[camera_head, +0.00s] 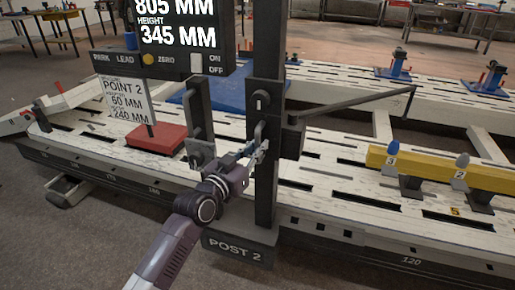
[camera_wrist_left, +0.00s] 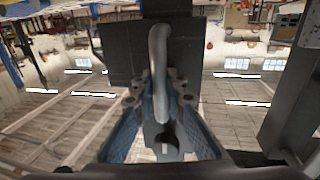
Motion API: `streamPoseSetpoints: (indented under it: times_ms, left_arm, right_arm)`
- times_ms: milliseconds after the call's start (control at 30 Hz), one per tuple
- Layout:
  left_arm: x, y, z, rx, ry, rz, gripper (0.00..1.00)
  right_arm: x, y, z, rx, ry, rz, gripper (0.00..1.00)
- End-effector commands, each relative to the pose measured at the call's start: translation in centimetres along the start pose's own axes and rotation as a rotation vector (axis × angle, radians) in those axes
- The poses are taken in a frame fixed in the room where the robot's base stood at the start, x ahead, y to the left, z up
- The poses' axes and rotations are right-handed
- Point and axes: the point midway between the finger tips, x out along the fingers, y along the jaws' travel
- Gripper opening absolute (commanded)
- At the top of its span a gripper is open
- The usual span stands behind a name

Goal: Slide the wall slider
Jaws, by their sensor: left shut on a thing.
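A dark upright post (camera_head: 268,45) stands on a base labelled POST 2 at the front edge of the slotted bench. A dark slider block (camera_head: 264,97) sits around the post, with a grey handle (camera_head: 260,130) on its front. My left gripper (camera_head: 258,150) reaches up from below and is shut on this handle. In the left wrist view the grey bar handle (camera_wrist_left: 159,50) runs down between the gripper fingers (camera_wrist_left: 160,100), with the dark slider block (camera_wrist_left: 120,52) behind it. My right gripper is not in view.
A thin dark arm (camera_head: 360,106) sticks out from the post to the right. A yellow beam (camera_head: 440,168) with numbered blue and grey pegs lies on the right. A display panel (camera_head: 180,25), a POINT 2 sign (camera_head: 126,101) and a red block (camera_head: 157,139) stand left.

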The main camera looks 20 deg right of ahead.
Motion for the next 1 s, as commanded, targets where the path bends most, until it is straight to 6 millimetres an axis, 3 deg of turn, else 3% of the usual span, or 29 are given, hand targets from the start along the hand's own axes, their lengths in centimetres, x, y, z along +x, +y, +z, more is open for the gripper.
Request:
streamPoseSetpoints:
  times_ms: [267, 300, 433, 767, 1000]
  left_arm:
    - [0.0, 0.0, -0.2, 0.001, 0.005, -0.001, 0.0]
    - [0.0, 0.0, -0.2, 0.001, 0.005, -0.001, 0.15]
    - [0.0, 0.0, -0.1, 0.001, 0.003, -0.001, 0.29]
    - [-0.2, -0.1, 0.1, 0.0, 0.0, -0.001, 0.29]
    - [-2.8, -0.1, 0.2, 0.001, 0.0, -0.001, 0.29]
  right_arm:
    - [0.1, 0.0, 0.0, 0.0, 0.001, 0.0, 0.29]
    - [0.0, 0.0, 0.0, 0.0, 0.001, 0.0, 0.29]
    - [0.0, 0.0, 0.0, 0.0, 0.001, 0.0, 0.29]
    - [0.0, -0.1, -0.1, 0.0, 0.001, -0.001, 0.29]
    - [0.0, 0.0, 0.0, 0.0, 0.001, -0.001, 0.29]
